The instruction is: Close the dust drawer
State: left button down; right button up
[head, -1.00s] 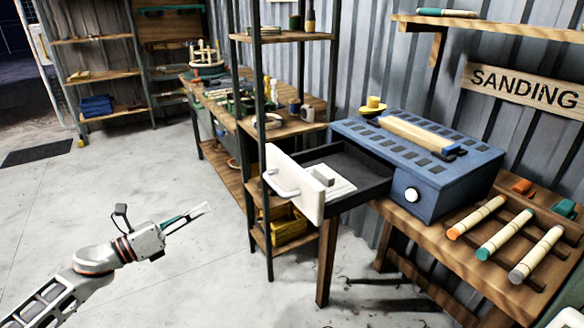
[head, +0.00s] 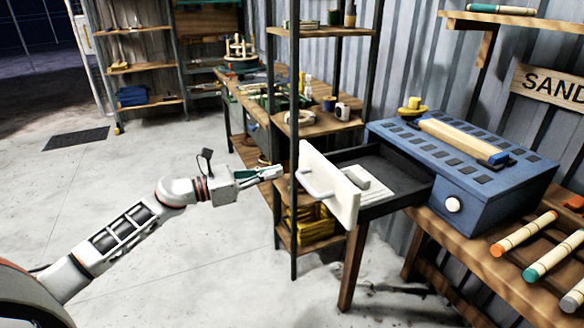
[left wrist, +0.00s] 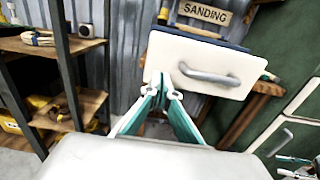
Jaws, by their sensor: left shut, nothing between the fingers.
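The dust drawer (head: 330,185) has a white front with a curved handle and stands pulled out from the left side of the blue sanding box (head: 470,170). Its dark tray holds a pale block-like piece (head: 371,188). My left gripper (head: 280,171) is shut and empty, just left of the drawer front, pointing toward it. In the left wrist view, the drawer front (left wrist: 200,66) and its grey handle (left wrist: 210,76) lie ahead of the shut fingertips (left wrist: 164,90), which overlap its lower left edge. I cannot tell whether they touch.
A dark metal shelf post (head: 294,220) stands close behind my left gripper. A wooden bench (head: 445,238) carries the blue box and several coloured sanding rolls (head: 524,233). The concrete floor (head: 180,280) at the lower left is clear.

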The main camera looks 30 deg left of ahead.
aim_at(303, 165)
pick_arm(q)
jog(key=x, duration=0.5)
jog(key=shift+r, duration=0.1)
jog(key=shift+w+d, duration=0.25)
pick_arm(e)
jog(key=shift+s+f, duration=0.15)
jog(key=shift+f, duration=0.05)
